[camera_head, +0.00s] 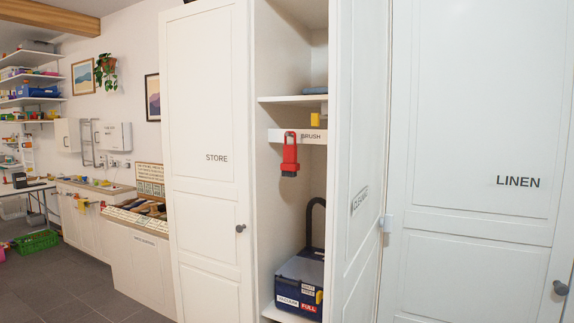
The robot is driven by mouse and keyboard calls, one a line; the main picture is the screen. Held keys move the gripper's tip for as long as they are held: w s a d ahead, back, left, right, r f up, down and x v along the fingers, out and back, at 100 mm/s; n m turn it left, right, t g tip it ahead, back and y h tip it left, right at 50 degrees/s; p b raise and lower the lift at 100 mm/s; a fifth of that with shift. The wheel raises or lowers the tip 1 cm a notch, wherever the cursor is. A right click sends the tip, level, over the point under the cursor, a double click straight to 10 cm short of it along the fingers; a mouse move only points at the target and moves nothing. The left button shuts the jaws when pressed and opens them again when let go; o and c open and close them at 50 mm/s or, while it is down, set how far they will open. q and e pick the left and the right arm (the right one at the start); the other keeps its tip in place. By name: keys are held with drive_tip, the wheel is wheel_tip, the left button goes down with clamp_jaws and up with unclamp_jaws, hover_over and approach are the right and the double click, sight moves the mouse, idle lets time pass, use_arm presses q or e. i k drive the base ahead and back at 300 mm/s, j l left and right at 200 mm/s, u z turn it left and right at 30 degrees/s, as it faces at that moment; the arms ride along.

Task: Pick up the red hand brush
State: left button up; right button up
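The red hand brush (290,153) hangs from a white rail labelled BRUSH (280,136) inside the open tall cabinet. Its loop is at the top and its dark end points down. It hangs upright, clear of the things below it. Neither of my grippers shows in the head view.
The cabinet door labelled CLEANING (358,150) stands open to the right of the brush. The STORE door (208,120) and LINEN door (480,110) are shut. A dark blue vacuum (300,280) stands on the cabinet bottom.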

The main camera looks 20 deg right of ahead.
sight(289, 167)
drive_tip(key=i+j+u, duration=0.4)
drive_tip(key=i, duration=0.25)
drive_tip(key=i+j+u, duration=0.1)
drive_tip(key=i, duration=0.35)
drive_tip(key=j, duration=0.1)
